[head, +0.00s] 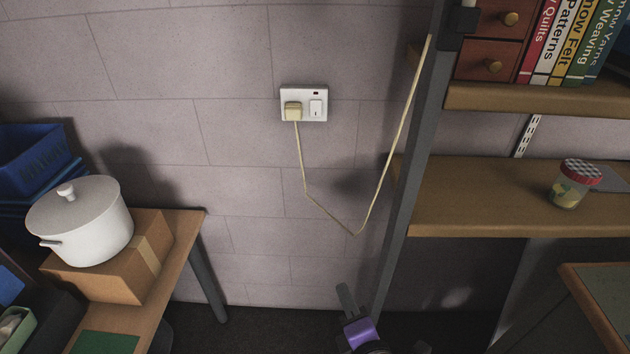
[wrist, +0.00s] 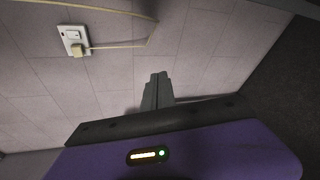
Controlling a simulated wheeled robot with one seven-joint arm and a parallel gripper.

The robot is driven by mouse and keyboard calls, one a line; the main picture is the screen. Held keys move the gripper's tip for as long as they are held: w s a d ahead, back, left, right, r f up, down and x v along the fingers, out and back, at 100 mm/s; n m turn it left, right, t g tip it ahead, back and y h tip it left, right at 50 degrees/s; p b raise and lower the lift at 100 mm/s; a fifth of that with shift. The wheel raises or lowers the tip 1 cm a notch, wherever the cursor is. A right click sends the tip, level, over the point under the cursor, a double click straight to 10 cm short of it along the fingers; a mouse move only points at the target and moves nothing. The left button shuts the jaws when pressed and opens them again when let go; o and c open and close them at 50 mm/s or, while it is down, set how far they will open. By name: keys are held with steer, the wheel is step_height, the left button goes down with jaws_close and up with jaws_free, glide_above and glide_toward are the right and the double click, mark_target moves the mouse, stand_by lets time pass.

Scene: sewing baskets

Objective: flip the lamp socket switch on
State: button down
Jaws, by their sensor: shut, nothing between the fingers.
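The white wall socket (head: 304,104) is on the block wall in the upper middle of the head view. A cream plug (head: 293,111) fills its left part, and the white rocker switch (head: 316,108) is on its right, under a small dark red mark. In the wrist view the socket (wrist: 74,40) is at the upper left. My gripper (head: 343,290) is low in the head view, well below and right of the socket, touching nothing. Its fingers (wrist: 157,78) are together and empty in the wrist view. The rocker's exact tilt is too small to tell.
A cream cord (head: 329,213) hangs from the plug and loops up to the grey shelf post (head: 408,170) at right. Shelves (head: 490,205) with a jar (head: 575,184) stand right. A bench (head: 185,240) with a box and white pot (head: 80,225) is left. Wall space between is clear.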

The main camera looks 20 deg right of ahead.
mark_target(315, 115)
steer(key=w+r+n+h+p, duration=0.2)
steer(key=w+r+n+h, duration=0.2)
steer(key=w+r+n, duration=0.7)
steer(key=w+r, duration=1)
steer(key=r, duration=0.2)
steer(key=shift+w+a+r+t+h, duration=0.15)
steer(key=shift+w+a+t+h, duration=0.15)
steer(key=shift+w+a+t, duration=0.1)
steer(key=x, duration=1.4)
steer(key=shift+p, duration=0.35)
